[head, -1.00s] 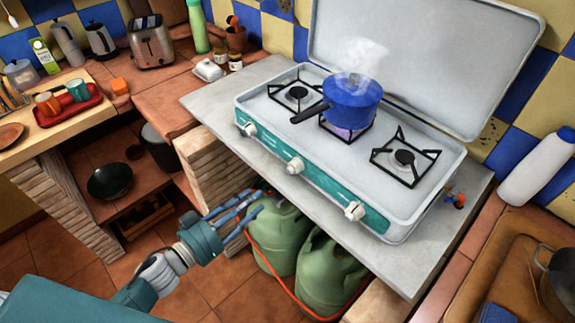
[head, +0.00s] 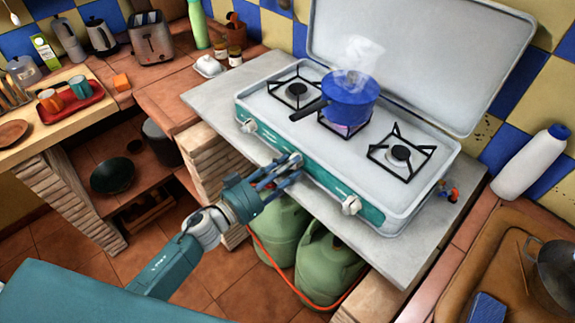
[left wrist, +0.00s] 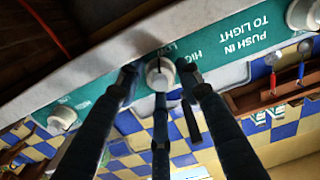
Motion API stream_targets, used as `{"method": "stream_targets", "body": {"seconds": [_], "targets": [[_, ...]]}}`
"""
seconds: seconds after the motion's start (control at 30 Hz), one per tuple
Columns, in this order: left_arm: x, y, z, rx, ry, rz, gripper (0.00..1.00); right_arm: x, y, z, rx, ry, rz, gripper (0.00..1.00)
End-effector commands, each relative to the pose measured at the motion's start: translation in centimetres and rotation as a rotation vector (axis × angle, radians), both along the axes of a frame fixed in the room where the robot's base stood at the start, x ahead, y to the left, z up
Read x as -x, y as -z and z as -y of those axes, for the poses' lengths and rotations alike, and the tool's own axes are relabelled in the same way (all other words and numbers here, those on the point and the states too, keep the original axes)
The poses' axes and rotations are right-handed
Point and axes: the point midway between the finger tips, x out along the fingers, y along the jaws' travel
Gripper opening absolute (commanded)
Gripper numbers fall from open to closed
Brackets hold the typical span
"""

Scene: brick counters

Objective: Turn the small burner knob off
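The stove (head: 441,176) has a teal front panel with three white knobs. The middle knob (head: 296,158) sits below the blue pot (head: 350,88), which steams over a bluish flame on the middle burner. My left gripper (head: 287,169) is at this knob. In the left wrist view the knob (left wrist: 160,76) shows a dark pointer line, between the spread fingers (left wrist: 158,80); contact cannot be told. The left knob (head: 249,126) and right knob (head: 351,205) are clear of the gripper. I cannot tell which knob is labelled small. My right gripper is out of view.
Green gas bottles (head: 325,262) with a red hose stand under the grey counter (head: 215,100). The open stove lid (head: 420,60) stands behind the burners. A white bottle (head: 530,163) and a wooden board (head: 500,255) with a pan are at the right.

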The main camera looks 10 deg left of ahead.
Motion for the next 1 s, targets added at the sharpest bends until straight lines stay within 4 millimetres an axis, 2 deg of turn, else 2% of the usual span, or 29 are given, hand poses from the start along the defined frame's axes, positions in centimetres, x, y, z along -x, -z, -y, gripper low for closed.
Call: {"method": "stream_targets", "body": {"seconds": [0.2,0.4,0.77,1.0], "targets": [[0.0,0.0,0.0,0.000,0.000,0.000,0.36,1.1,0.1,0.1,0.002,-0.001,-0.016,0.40],[0.0,0.0,0.0,0.000,0.000,0.000,0.02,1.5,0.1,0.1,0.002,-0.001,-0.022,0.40],[0.0,0.1,0.0,-0.046,-0.001,0.028,0.02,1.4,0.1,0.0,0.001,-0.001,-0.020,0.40],[0.0,0.2,-0.1,-0.177,0.000,0.114,0.02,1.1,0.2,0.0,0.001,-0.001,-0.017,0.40]]}}
